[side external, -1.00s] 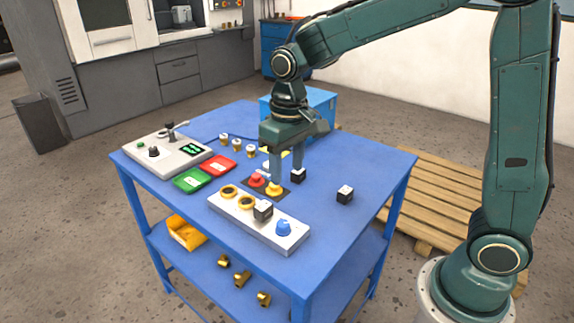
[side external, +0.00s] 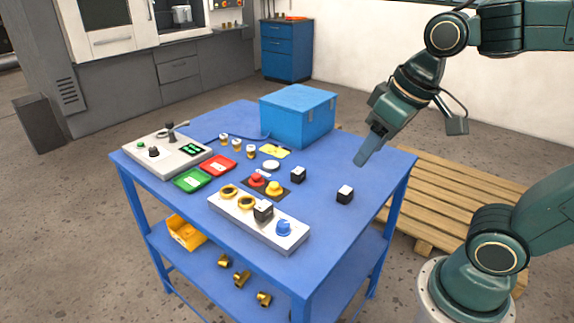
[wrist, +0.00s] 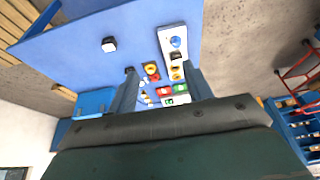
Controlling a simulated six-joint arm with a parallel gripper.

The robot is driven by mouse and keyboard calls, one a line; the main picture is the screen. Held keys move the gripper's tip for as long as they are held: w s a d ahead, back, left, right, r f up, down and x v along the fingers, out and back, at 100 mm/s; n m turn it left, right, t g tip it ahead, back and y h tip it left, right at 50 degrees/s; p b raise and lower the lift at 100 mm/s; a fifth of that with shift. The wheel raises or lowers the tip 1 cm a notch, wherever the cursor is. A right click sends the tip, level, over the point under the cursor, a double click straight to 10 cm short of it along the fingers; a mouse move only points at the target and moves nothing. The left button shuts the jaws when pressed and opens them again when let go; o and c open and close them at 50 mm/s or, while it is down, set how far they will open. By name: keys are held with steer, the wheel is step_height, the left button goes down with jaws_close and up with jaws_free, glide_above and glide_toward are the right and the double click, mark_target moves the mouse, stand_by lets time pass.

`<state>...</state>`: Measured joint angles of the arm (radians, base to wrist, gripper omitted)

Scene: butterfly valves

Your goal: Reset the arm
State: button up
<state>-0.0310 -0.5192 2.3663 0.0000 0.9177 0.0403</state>
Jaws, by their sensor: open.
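My gripper (side external: 366,150) hangs tilted in the air above the right end of the blue table, apart from everything on it. In the side view its fingers overlap in line, pointing down to the left. In the wrist view the gripper (wrist: 160,88) has its two fingers spread wide with nothing between them. Below it on the table (side external: 330,180) stand two black-and-white cubes, one near the middle (side external: 298,174) and one nearer the right edge (side external: 345,194).
A white panel (side external: 290,240) carries yellow rings, a black-and-white block and a blue knob (side external: 283,228). Red (side external: 257,181) and yellow (side external: 274,188) buttons, green (side external: 192,180) and red (side external: 218,165) trays, a grey console (side external: 150,160) and a blue box (side external: 300,115) also occupy the table. A pallet (side external: 440,195) lies behind.

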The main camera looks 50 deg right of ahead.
steer(key=shift+t, duration=0.6)
steer(key=shift+s+d+f, duration=0.15)
steer(key=shift+s+d, duration=0.05)
steer(key=shift+s, duration=1)
steer(key=shift+s+d+f, duration=0.1)
steer(key=shift+s+d, duration=0.05)
steer(key=shift+s, duration=1.05)
